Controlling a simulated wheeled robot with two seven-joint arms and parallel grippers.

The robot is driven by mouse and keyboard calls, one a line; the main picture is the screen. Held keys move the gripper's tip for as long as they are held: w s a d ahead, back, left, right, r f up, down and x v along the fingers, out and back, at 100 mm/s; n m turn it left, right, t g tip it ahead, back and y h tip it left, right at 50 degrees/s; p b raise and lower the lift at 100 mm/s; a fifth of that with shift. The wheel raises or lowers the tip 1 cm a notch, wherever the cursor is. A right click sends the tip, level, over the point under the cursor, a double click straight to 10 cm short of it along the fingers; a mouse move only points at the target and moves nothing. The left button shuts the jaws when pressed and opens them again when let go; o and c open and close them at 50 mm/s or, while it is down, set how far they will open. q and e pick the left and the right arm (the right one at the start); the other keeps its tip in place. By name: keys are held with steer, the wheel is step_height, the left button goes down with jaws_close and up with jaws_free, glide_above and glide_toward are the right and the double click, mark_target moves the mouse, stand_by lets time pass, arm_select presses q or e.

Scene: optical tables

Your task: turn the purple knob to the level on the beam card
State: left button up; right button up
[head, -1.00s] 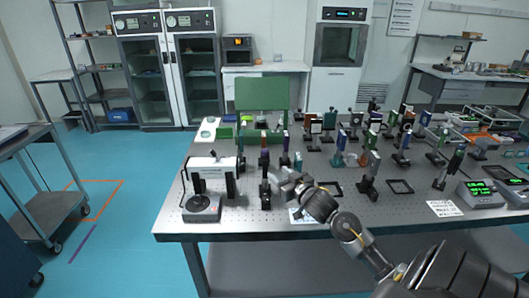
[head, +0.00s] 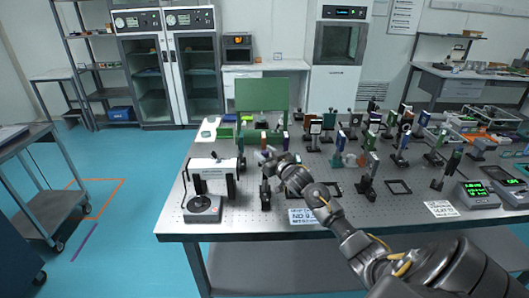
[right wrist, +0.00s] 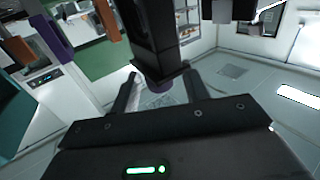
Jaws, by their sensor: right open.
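My right gripper (head: 268,156) is open at the upper part of a dark upright post mount (head: 265,190) near the table's front left. In the right wrist view a dark block with a dim purple edge (right wrist: 165,74) stands between and beyond the spread fingers (right wrist: 160,98). I cannot tell whether they touch it, or whether this is the purple knob. Another printed card (head: 442,208) lies further right. I cannot tell which is the beam card. My left gripper is not in view.
The perforated optical table (head: 235,222) carries several post mounts close behind and right of the gripper. A green panel (head: 262,94) stands at the back. Readout boxes (head: 476,194) sit at the right.

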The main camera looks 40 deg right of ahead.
steer(key=shift+w, duration=0.3)
steer(key=c, duration=1)
steer(key=shift+o, duration=0.2)
steer(key=shift+m+h, duration=0.3)
steer(key=shift+h, duration=0.2)
